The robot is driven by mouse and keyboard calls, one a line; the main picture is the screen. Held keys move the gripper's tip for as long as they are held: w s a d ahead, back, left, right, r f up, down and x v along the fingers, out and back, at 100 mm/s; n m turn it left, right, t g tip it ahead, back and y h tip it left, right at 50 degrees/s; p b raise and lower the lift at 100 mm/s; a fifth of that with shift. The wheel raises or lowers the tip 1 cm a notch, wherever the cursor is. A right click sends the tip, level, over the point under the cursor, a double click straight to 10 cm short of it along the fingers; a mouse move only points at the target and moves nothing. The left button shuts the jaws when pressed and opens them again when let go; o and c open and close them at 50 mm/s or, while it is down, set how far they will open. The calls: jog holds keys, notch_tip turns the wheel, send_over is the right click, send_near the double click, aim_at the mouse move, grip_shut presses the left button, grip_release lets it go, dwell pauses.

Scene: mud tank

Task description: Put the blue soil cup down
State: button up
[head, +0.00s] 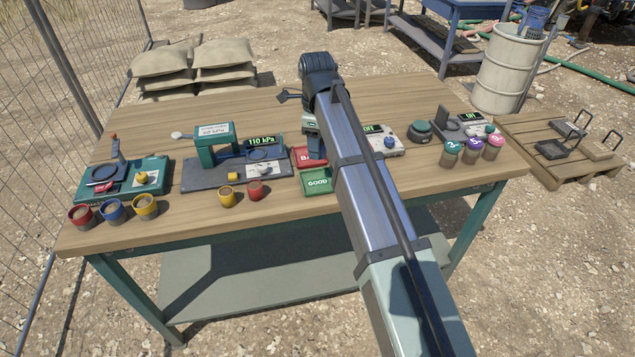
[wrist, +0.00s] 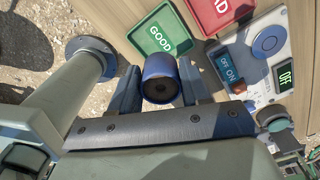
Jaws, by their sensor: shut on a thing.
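My gripper (wrist: 158,88) is shut on a blue cup (wrist: 158,68) in the wrist view, one finger on each side. The cup's round brown end faces the camera. Behind it lies the green GOOD tray (wrist: 152,36), with the red BAD tray (wrist: 218,12) to the right; I cannot tell the cup's height above them. In the head view my arm hides the held cup and most of the gripper. The GOOD tray (head: 316,183) and the BAD tray (head: 305,154) show beside my arm there. Another blue-rimmed cup with soil (head: 113,212) stands at the table's left front.
A red cup (head: 80,215) and a yellow cup (head: 145,207) flank that blue-rimmed cup. A yellow cup (head: 227,197) and a red cup (head: 255,191) stand before the press (head: 215,172). A white switch box (head: 385,141) sits right of my arm. Lidded jars (head: 472,152) stand far right.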

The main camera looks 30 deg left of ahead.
aim_at(316, 182)
jog(key=shift+n, duration=0.4)
jog(key=shift+f, duration=0.4)
jog(key=shift+a+f, duration=0.1)
jog(key=shift+f, duration=4.45)
jog(key=shift+f, duration=0.1)
jog(key=o, duration=1.2)
notch_tip(316, 182, up, 12)
jog(key=shift+r, duration=0.1)
